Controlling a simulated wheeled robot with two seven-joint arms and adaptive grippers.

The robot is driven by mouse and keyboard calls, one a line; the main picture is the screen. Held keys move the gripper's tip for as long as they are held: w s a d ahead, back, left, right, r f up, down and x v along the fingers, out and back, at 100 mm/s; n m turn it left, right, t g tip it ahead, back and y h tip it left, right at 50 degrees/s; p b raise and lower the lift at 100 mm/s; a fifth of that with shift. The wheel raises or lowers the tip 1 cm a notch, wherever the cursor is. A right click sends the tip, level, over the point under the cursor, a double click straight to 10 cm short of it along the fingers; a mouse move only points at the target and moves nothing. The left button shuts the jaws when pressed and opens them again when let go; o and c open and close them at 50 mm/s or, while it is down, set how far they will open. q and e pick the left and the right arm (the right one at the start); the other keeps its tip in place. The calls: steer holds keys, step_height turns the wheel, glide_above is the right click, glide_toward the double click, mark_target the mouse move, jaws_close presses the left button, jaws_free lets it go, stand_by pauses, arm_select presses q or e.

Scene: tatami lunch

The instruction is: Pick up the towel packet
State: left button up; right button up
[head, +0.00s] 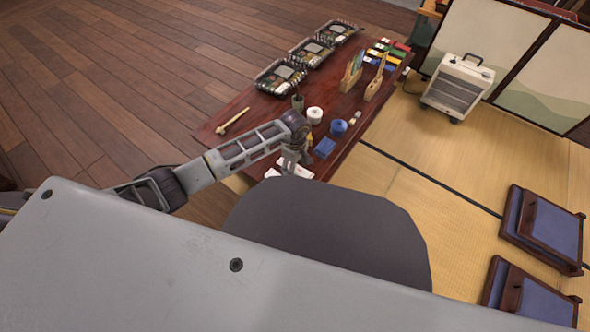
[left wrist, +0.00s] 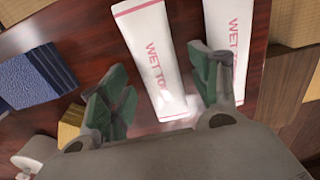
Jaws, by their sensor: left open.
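Two white towel packets with pink edges and pink "WET TO..." lettering lie on the dark red table. In the left wrist view, one packet (left wrist: 152,50) lies between my open fingers, and a second packet (left wrist: 228,40) lies just right of it, partly covered by the right finger. My left gripper (left wrist: 160,95) is open and empty, with green pads either side of the first packet. I cannot tell its height above it. In the head view, my left gripper (head: 292,160) is over the table's near end, by a white packet (head: 299,170). My right gripper is not in view.
A blue box (head: 325,147), a blue roll (head: 338,127) and a white roll (head: 315,115) stand close by. Filled bento trays (head: 281,76) and wooden holders (head: 374,89) are farther back. The table's left part is mostly clear around a wooden utensil (head: 233,121).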

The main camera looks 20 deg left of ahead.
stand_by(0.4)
arm_select(q)
steer(key=c, duration=0.9)
steer(key=shift+r, duration=0.1)
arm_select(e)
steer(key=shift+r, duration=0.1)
arm_select(q)
step_height(320, 180, up, 10)
steer(key=p, duration=0.4)
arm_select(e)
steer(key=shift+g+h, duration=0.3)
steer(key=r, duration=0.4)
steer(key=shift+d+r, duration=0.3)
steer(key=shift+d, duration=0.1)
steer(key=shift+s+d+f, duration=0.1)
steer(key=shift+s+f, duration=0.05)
